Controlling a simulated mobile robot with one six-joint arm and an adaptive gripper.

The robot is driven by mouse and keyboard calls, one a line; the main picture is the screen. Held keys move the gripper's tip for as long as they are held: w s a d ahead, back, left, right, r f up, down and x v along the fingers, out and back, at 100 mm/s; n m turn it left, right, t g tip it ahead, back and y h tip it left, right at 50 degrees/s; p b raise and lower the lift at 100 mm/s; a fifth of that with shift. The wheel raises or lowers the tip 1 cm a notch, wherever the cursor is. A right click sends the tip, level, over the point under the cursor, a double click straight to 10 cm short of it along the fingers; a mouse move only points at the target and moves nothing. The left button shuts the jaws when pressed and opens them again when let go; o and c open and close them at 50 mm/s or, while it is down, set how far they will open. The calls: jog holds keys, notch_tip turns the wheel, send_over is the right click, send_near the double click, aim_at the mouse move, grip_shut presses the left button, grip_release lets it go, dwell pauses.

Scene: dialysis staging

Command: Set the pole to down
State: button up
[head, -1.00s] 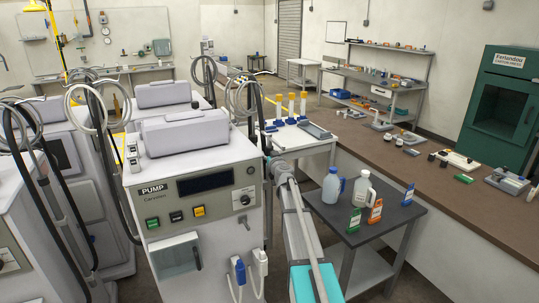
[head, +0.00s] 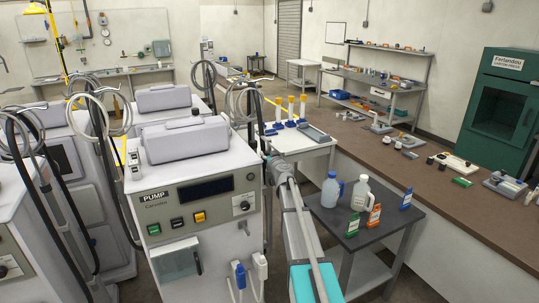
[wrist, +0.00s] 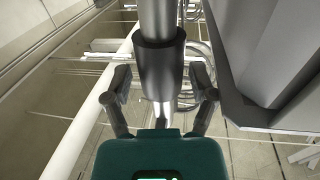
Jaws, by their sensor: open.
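A vertical grey metal pole (wrist: 157,18) with a dark collar (wrist: 160,62) runs through the middle of the wrist view. A thinner bright section shows below the collar. My gripper (wrist: 161,76) is open, with one finger on each side of the pole near the collar. I cannot tell whether either finger touches it. In the head view my arm reaches forward beside the pump machine (head: 205,219), and my gripper cannot be made out there. I cannot pick out this pole with certainty in the head view.
A grey panel edge (wrist: 255,55) stands close on the right in the wrist view. In the head view, a small dark table (head: 370,224) with bottles and boxes stands right of my arm. A long brown counter (head: 440,213) lies beyond it. More machines crowd the left.

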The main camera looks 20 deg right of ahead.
jog(key=shift+r+p, duration=12.35)
jog(key=shift+r, duration=0.35)
jog(key=s+a, duration=0.1)
jog(key=s, duration=0.9)
jog(key=shift+s+a, duration=0.25)
jog(key=shift+s, duration=0.15)
jog(key=shift+f, duration=0.15)
jog(key=s, duration=0.1)
jog(key=s+f+b, duration=0.1)
jog(key=s+b, duration=0.1)
jog(key=shift+a+f, duration=0.2)
jog(key=shift+f, duration=0.15)
jog(key=shift+w, duration=0.15)
jog(key=w+d, duration=0.1)
jog(key=w, duration=1.2)
jog(key=shift+w+d, duration=0.25)
jog(key=shift+d, duration=0.1)
jog(key=shift+c, duration=0.2)
grip_shut()
